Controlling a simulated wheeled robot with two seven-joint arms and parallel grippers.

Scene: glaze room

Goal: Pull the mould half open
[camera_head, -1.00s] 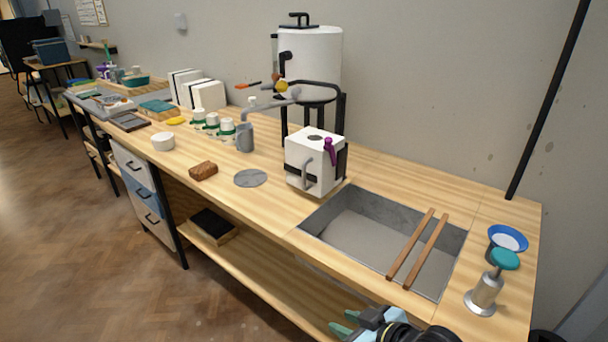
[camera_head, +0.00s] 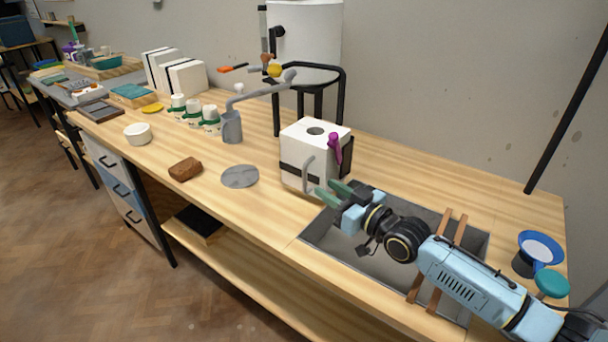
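The mould (camera_head: 312,150) is a white block with a round hole in its top, a dark band around it and a purple clamp (camera_head: 335,147) on its right side. A grey bar handle (camera_head: 308,172) stands out from its front face. It sits on the bench at the left end of the sink. My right gripper (camera_head: 326,190) reaches in from the lower right over the sink. Its two green fingers are apart and empty, close to the right of the handle; whether they touch it cannot be told. My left gripper is not in view.
The sunken sink (camera_head: 318,236) has two wooden bars (camera_head: 454,228) across it, partly under my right arm. A grey disc (camera_head: 240,176), a brown block (camera_head: 185,169) and a grey jug (camera_head: 231,127) stand left of the mould. A blue bowl (camera_head: 540,241) is at right.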

